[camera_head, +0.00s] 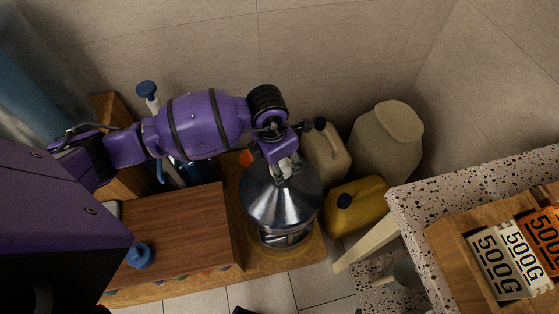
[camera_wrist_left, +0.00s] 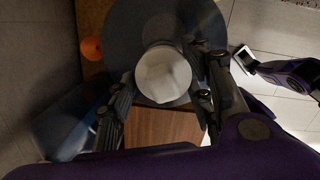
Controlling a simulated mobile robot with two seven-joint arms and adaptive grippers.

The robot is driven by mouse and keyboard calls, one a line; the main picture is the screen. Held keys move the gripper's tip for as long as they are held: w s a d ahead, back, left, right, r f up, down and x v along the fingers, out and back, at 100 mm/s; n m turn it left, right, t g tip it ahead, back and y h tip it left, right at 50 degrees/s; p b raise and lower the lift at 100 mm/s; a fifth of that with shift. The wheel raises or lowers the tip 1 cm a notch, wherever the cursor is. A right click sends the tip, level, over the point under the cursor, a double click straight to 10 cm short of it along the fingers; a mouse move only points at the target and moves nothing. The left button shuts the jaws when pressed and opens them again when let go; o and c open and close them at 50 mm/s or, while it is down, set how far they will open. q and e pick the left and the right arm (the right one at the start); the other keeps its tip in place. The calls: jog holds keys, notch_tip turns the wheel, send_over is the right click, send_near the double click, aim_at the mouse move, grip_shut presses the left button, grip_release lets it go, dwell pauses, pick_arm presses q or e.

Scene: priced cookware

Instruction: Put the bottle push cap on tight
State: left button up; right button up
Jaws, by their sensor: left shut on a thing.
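My left gripper (camera_head: 284,166) points down over the silver cone-topped vessel (camera_head: 280,205). In the left wrist view, the fingers of the left gripper (camera_wrist_left: 165,95) close on the sides of a white round cap (camera_wrist_left: 163,74). The cap sits over the middle of the vessel's dark round top (camera_wrist_left: 120,40); whether it is seated or just above cannot be told. In the head view the fingers mostly hide the cap. The end of a purple arm, seemingly my right gripper (camera_wrist_left: 243,60), shows at the right of the wrist view; its fingers are unclear.
A wooden box (camera_head: 185,235) with a blue round knob (camera_head: 140,255) stands left of the vessel. A yellow can (camera_head: 355,205), a beige jug (camera_head: 325,155) and a larger beige container (camera_head: 388,145) stand to the right. A speckled counter (camera_head: 420,205) is at far right.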

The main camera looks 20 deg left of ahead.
pick_arm(q)
jog(key=shift+f+b, duration=0.4)
jog(key=shift+f, duration=0.35)
pick_arm(e)
jog(key=shift+s+f, duration=0.2)
jog(key=shift+f, duration=0.3)
pick_arm(q)
jog(key=o, duration=0.9)
jog(key=shift+o, duration=0.2)
jog(key=shift+r, duration=0.15)
pick_arm(e)
jog(key=shift+r, duration=0.15)
pick_arm(q)
jog(key=shift+r+p, duration=0.9)
jog(key=shift+r, duration=0.3)
jog(key=shift+r+p, duration=1.55)
jog(key=shift+r, duration=1.1)
pick_arm(e)
jog(key=w+r+t, duration=0.1)
jog(key=w+r, duration=0.3)
jog(key=r, duration=0.2)
jog(key=shift+r, duration=0.25)
